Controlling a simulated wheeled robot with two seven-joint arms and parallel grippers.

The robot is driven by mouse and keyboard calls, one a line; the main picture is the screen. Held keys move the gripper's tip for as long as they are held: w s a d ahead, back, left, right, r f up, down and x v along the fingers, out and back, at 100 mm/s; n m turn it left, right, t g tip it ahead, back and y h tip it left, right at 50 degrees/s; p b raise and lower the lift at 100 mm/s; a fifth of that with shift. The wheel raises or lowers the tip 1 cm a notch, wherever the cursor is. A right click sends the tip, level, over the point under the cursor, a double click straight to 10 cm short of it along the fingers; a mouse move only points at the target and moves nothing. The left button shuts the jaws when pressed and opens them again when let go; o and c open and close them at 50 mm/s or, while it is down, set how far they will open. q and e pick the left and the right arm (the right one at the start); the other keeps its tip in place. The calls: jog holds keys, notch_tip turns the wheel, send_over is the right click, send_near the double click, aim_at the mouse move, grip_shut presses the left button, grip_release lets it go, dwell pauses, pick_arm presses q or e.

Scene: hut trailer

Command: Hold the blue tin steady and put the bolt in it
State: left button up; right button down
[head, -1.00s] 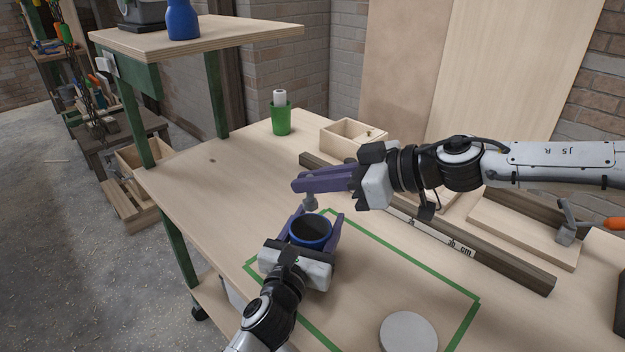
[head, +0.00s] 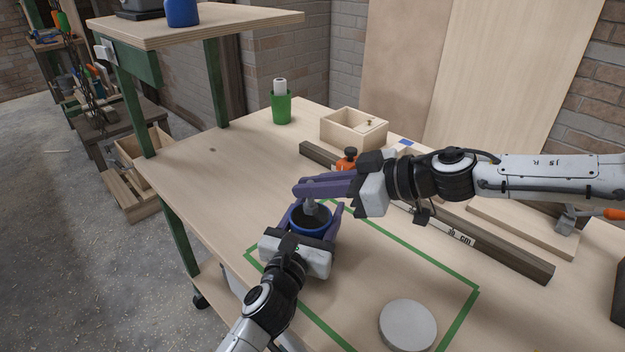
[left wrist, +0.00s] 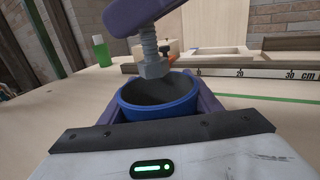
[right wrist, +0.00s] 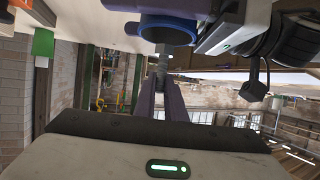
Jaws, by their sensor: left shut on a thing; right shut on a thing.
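The blue tin (head: 327,232) stands upright on the bench, open at the top and dark inside. It also shows in the left wrist view (left wrist: 160,112). My left gripper (head: 312,222) is shut around the tin, one finger on each side. My right gripper (head: 298,188) is shut on the grey bolt (left wrist: 153,62), which hangs head down from the fingertips. The bolt's head is over the tin's opening, about at the rim in the left wrist view. In the right wrist view the bolt (right wrist: 161,66) shows between the fingertips and the tin's rim (right wrist: 167,30).
A green tape outline (head: 395,242) marks the bench around the tin. A round grey disc (head: 408,326) lies at the front right.

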aim_at(313, 211)
dwell(0.3)
jog(key=shift+f, duration=2.95)
jog(key=c, duration=1.7)
grip_release()
jog(key=shift+f, duration=0.1)
jog(key=shift+c, duration=0.2)
jog(key=v, duration=1.2)
